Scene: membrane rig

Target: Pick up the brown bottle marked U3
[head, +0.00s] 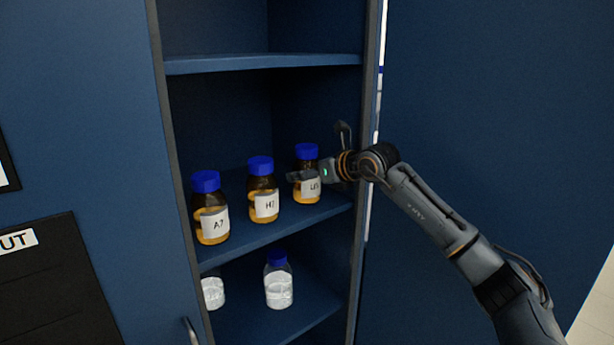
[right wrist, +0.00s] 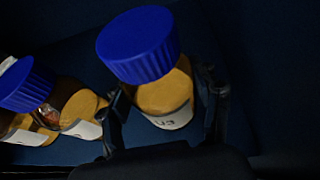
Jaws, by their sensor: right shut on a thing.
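The brown bottle marked U3 (head: 307,190) has a blue cap and a white label, and stands at the right end of the middle shelf in the head view. In the right wrist view the U3 bottle (right wrist: 163,97) is between the fingers, with its label partly readable. My right gripper (head: 309,175) reaches in from the right and is shut on the U3 bottle; it also shows in the right wrist view (right wrist: 165,110). The bottle appears upright on the shelf; its base shows no clear gap. My left gripper is not in view.
Brown bottles H7 (head: 263,200) and A7 (head: 211,220) stand left of U3 on the same shelf (head: 285,233). Clear bottles (head: 278,287) are on the shelf below. An upper shelf (head: 265,63) is above. The cabinet's right side post (head: 367,90) is close to my wrist.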

